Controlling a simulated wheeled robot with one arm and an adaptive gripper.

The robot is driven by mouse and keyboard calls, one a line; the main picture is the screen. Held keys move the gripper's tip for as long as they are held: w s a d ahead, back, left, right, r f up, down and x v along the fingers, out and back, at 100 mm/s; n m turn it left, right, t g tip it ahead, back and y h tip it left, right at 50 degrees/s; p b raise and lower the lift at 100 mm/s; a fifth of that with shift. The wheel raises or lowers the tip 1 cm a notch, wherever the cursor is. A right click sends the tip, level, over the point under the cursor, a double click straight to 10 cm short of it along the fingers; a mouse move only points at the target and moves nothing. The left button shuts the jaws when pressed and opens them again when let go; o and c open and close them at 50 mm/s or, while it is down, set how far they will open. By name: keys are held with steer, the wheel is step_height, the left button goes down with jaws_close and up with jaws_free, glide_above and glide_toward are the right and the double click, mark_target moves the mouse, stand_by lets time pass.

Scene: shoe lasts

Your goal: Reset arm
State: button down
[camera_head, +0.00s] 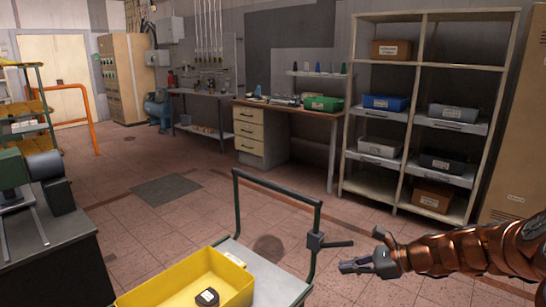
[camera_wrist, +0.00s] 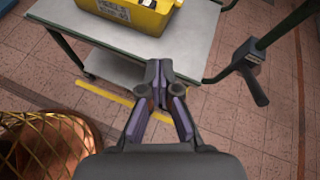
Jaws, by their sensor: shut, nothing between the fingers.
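My arm reaches in from the right edge in the head view, a copper-coloured arm. My gripper (camera_head: 346,267) is at its left end, near the cart's handle. In the wrist view my gripper (camera_wrist: 159,66) has its fingertips together, with nothing between them. It points at the near edge of the cart and holds clear of the yellow bin.
A grey cart (camera_head: 278,283) with a dark handle frame (camera_head: 279,181) carries a yellow bin (camera_head: 165,292) holding a dark item (camera_head: 207,297). A shelf rack (camera_head: 404,105) with several boxes stands behind at right. A workbench (camera_head: 285,107) is at the back. Tiled floor between is mostly clear.

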steer(key=s+a+r+n+g+h+p, duration=0.25)
steer(key=s+a+n, duration=0.3)
steer(key=s, duration=0.35)
steer(key=s+a+r+n+g+h+p, duration=0.2)
steer(key=s+a+r+n+g, duration=0.25)
steer(key=s, duration=0.55)
steer(key=s+d+r+n+h+p, duration=0.1)
steer(key=s+d+n+h+p, duration=0.1)
steer(key=s, duration=0.7)
steer(key=s+d+r+n+h+p, duration=0.1)
steer(key=s+d+n+h+p, duration=0.1)
steer(key=s+d+n+h, duration=0.3)
steer(key=s+d+n, duration=0.1)
steer(key=s+n, duration=0.2)
steer(key=s, duration=0.1)
steer(key=shift+s+d, duration=0.15)
steer(key=shift+d, duration=0.2)
steer(key=shift+d, duration=0.1)
